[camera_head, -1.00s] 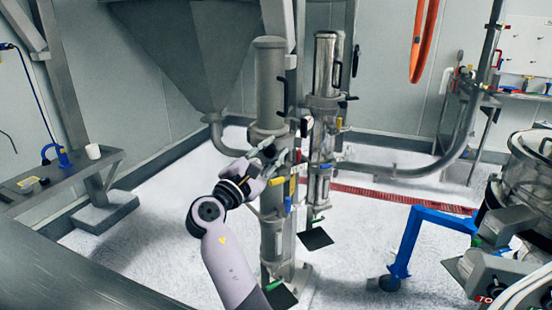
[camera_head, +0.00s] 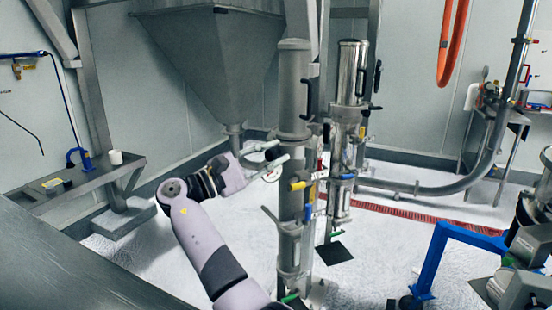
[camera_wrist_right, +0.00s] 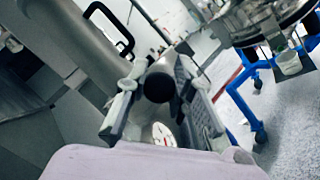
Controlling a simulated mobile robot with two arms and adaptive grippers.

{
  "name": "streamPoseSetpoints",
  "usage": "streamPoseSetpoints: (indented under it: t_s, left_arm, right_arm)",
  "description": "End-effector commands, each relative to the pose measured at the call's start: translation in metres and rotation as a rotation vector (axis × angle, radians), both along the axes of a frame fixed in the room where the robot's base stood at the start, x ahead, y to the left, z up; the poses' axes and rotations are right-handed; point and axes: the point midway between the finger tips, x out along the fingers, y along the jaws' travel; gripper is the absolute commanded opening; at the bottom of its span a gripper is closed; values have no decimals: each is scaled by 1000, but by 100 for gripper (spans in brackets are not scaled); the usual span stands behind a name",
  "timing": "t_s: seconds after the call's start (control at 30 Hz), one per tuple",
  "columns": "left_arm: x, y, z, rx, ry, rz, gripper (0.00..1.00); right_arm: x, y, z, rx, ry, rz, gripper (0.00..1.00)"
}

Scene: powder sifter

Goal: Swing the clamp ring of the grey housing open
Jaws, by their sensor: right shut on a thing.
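The grey housing (camera_head: 294,85) is the tall upright column left of the shinier one in the head view. In the right wrist view the housing (camera_wrist_right: 72,40) fills the upper left. A flange band that looks like the clamp ring (camera_head: 294,134) goes around its middle; whether it stands open is too small to tell. My right gripper (camera_head: 280,153) is just left of the housing, below that band. In the right wrist view the gripper (camera_wrist_right: 157,76) is shut on a dark, round-ended handle (camera_wrist_right: 159,87). How the handle joins the ring is hidden. My left gripper is not in view.
A shiny metal column (camera_head: 350,75) stands close right of the housing. A black side handle (camera_wrist_right: 112,22) sticks out from the housing. A round dial gauge (camera_wrist_right: 163,134) is just below the fingers. A blue frame (camera_head: 432,262) is at right.

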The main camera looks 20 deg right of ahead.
Motion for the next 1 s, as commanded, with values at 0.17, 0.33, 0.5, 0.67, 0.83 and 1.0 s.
streamPoseSetpoints:
  t_s: [0.17, 0.33, 0.5, 0.67, 0.83, 1.0]
  left_arm:
    - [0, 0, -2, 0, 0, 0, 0]
    - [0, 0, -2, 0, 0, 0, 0]
    - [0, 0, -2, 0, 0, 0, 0]
    - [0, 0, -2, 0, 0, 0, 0]
    - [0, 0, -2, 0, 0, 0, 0]
    - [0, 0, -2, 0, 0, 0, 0]
  right_arm:
    - [2, 3, 3, -4, -3, -16, 0]
    - [2, 4, 4, -4, -5, -23, 0]
    - [2, 4, 4, -4, -5, -23, 0]
    - [2, 4, 4, -4, -4, -22, 23]
    - [2, 3, 3, -3, -3, -24, 34]
    - [2, 3, 2, -1, -2, -26, 44]
